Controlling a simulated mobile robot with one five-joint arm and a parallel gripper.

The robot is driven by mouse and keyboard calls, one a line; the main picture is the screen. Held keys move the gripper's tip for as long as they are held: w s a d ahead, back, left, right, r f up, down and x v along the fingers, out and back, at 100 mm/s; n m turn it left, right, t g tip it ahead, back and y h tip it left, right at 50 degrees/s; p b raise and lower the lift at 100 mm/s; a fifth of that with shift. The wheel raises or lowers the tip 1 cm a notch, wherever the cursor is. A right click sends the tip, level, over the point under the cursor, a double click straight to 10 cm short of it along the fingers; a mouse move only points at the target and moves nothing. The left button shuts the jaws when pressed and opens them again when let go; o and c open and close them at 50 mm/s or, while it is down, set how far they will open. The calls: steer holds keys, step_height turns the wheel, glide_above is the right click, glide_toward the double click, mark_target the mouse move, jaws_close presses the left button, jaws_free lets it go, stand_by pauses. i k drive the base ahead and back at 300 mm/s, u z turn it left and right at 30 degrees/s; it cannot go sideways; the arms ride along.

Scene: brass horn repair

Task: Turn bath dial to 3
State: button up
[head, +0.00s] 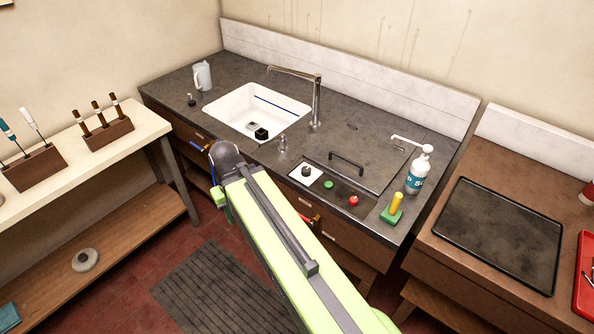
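The dial is a dark round knob (306,171) on a white square plate, set in the dark counter in front of a handled lid (345,172). Its marks are too small to read, so I cannot tell its setting. A green button (328,184) and a red button (353,200) sit to its right. My arm crosses the lower middle of the head view, its dark joint left of the dial and apart from it. My gripper does not show; the arm seems to hide it.
A white sink (240,109) with a tall tap (316,100) lies left of the dial. A pump bottle (418,172) and a yellow-handled green tool (393,208) stand to the right. A tool bench (75,152) is at left, a dark tray (498,232) at right.

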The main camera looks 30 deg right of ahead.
mark_target(306, 171)
steer(key=u, duration=0.15)
steer(key=k, duration=1)
steer(key=z, duration=0.65)
steer(key=i, duration=1)
steer(key=z, duration=0.05)
